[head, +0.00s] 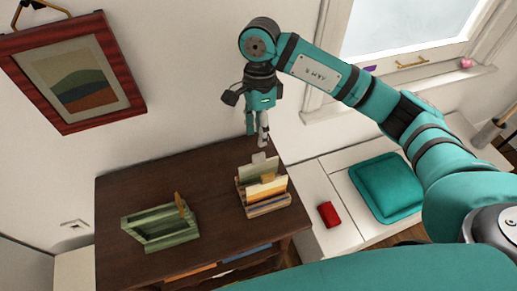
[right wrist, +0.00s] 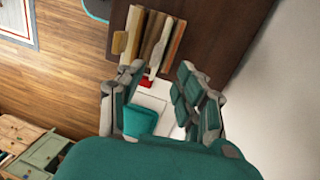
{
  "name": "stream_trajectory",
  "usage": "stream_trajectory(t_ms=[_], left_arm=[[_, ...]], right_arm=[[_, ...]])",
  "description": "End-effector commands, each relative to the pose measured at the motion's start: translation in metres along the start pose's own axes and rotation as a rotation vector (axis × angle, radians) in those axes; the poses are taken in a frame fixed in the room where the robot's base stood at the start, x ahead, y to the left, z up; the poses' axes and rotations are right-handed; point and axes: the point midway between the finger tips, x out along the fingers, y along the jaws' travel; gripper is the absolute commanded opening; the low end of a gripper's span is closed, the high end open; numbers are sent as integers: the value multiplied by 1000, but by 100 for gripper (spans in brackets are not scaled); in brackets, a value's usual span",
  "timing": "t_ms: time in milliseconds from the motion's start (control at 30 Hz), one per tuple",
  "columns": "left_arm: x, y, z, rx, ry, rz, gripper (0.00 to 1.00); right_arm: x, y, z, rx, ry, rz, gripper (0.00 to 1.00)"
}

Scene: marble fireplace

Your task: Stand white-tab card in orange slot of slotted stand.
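A slotted stand (head: 268,208) with striped wooden sides sits at the right end of the dark cabinet top. Several upright cards are in it. The rearmost card has a pale white tab (head: 258,158) sticking up; another in front has an orange-tan tab (head: 268,178). Which slot is orange I cannot tell. My right gripper (head: 257,138) hangs just above and behind the white tab, fingers down, open and apart from the cards. In the right wrist view the spread fingers (right wrist: 160,72) show nothing between them, with the cards (right wrist: 150,40) beyond. My left gripper is not in view.
A green open-framed holder (head: 160,232) with an upright brown piece (head: 180,206) stands left on the cabinet top (head: 217,205). Bare wood lies between it and the stand. A red object (head: 328,214) and teal cushion (head: 387,188) lie on the white bench at right.

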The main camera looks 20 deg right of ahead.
Motion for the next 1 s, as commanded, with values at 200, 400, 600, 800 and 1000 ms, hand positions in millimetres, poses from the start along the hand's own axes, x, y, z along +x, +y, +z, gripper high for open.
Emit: stream_trajectory(t_ms=[200,400,600,800,1000], left_arm=[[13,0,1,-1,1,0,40],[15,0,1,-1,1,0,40],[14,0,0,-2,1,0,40],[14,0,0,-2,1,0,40],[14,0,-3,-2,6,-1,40]], right_arm=[[-36,-1,0,0,1,-3,35],[-48,0,0,0,0,0,35],[-48,0,0,0,0,1,35],[-48,0,0,0,0,1,35],[-48,0,0,0,0,1,35]])
